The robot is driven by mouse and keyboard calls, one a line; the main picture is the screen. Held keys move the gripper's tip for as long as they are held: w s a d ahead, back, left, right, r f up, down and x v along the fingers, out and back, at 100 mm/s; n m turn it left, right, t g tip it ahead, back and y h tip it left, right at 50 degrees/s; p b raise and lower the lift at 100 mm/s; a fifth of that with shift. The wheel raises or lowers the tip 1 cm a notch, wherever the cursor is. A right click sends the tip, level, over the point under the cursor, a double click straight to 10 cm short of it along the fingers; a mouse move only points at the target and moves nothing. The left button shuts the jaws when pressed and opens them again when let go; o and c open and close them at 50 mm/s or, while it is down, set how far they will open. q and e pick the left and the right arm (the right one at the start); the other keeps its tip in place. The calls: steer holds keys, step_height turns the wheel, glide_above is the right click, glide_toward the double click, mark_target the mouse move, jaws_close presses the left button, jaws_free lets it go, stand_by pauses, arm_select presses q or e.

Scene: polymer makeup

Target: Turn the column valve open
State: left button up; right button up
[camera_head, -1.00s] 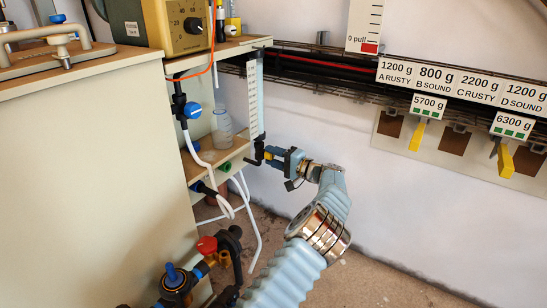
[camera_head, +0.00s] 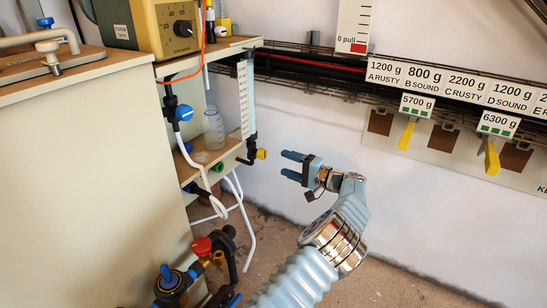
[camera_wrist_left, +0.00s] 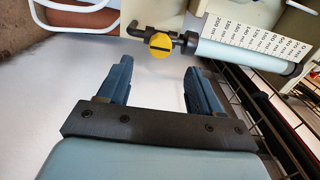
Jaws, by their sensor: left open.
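The column valve has a yellow knob (camera_head: 262,154) at the foot of the graduated column (camera_head: 248,100), on the right side of the bench shelf. In the left wrist view the yellow knob (camera_wrist_left: 160,45) sits beyond the fingertips, between their lines, with the dark valve body beside it and the graduated column (camera_wrist_left: 250,50) to the right. My left gripper (camera_head: 288,166) is open and empty, a short way right of the knob and not touching it. It also shows in the left wrist view (camera_wrist_left: 160,75). My right gripper is not in view.
A clear bottle (camera_head: 213,130) stands on the shelf left of the column. White tubes (camera_head: 245,225) hang below. Blue and red valves (camera_head: 180,280) sit low at the front. A black wire rack (camera_wrist_left: 262,110) runs near the gripper's right side.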

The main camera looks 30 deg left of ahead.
arm_select(q)
steer(key=d, duration=0.4)
steer(key=shift+s+d, duration=0.15)
steer(key=shift+d, duration=0.25)
